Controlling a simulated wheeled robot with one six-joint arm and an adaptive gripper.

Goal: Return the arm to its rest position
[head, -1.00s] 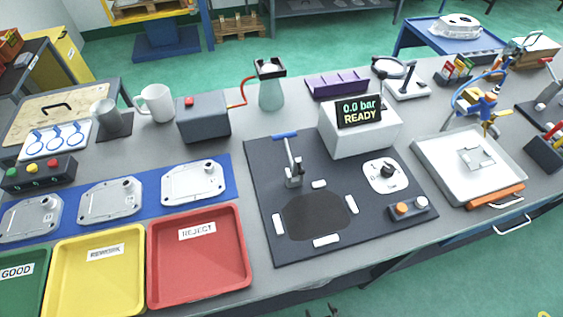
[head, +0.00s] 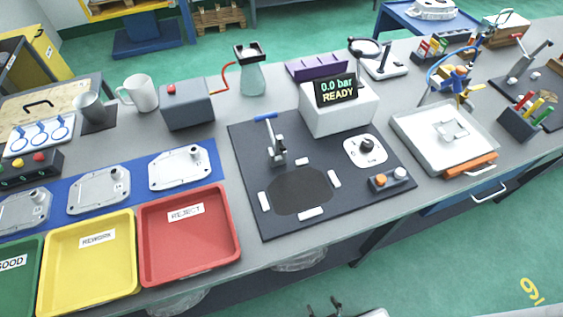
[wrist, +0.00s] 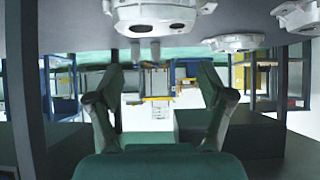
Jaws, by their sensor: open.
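My gripper (wrist: 158,75) shows in the wrist view with its two fingers spread wide apart. Nothing is between the fingers, and they touch nothing that I can see. Pale metal castings (wrist: 158,13) show beyond the fingers along the top of that view. In the head view the gripper is not clearly visible; only small dark parts show at the bottom edge, and I cannot tell what they are. The rest of the arm is out of sight.
The workbench holds a black test plate (head: 245,150), a gauge box (head: 338,105) reading "0.0 bar READY", castings on a blue mat (head: 215,158), red (head: 190,265), yellow (head: 88,285) and green (head: 18,295) trays, and a pale tray (head: 415,145). Green floor (head: 450,260) in front is open.

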